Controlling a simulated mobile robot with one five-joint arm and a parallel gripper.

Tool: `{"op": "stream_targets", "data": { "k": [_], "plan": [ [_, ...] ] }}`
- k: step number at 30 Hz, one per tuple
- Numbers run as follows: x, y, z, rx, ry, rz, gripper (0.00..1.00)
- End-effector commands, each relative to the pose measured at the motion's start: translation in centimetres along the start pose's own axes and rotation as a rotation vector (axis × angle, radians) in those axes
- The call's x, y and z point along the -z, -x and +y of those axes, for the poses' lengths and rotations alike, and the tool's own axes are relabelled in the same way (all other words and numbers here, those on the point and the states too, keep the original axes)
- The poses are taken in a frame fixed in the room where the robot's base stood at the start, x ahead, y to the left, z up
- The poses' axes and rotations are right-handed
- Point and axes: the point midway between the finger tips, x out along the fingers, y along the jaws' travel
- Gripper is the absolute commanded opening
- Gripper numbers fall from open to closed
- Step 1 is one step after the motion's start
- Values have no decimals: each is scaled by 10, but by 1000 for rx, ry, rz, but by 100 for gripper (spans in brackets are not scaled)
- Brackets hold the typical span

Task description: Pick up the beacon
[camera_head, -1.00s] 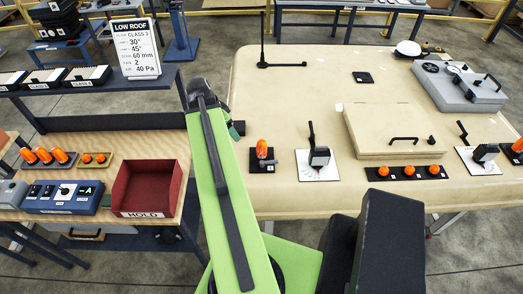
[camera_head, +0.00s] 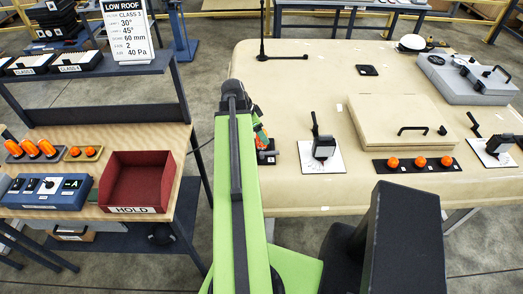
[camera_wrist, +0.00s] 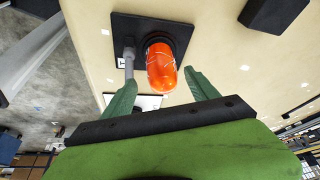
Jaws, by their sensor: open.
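An orange domed beacon (camera_wrist: 161,68) stands on a black square plate (camera_wrist: 125,28) on the beige roof panel in the wrist view. In the head view my arm and gripper hide most of the beacon, and only a bit of it (camera_head: 261,144) and its plate (camera_head: 267,158) show. My gripper (camera_wrist: 159,77) is open, with its green fingers either side of the dome's lower end in the picture. I cannot tell whether they touch it. The green fingers also show in the head view (camera_head: 259,130).
A white plate with a black lever (camera_head: 321,158) stands right of the beacon, near a raised hatch (camera_head: 400,118). A black strip with orange knobs (camera_head: 378,165) lies in front. On the left bench are a red HOLD bin (camera_head: 172,190) and several orange beacons (camera_head: 30,148).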

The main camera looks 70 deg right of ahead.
Motion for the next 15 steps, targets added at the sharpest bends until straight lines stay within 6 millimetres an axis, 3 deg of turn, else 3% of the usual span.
{"op": "stream_targets", "data": {
  "k": [1, 7, 15],
  "plan": [
    [-1, -8, 0, 0, 0, 0, 68],
    [-1, -11, -1, 0, 1, 0, 68],
    [-3, -57, -4, 1, 0, 0, 68]
  ]
}}
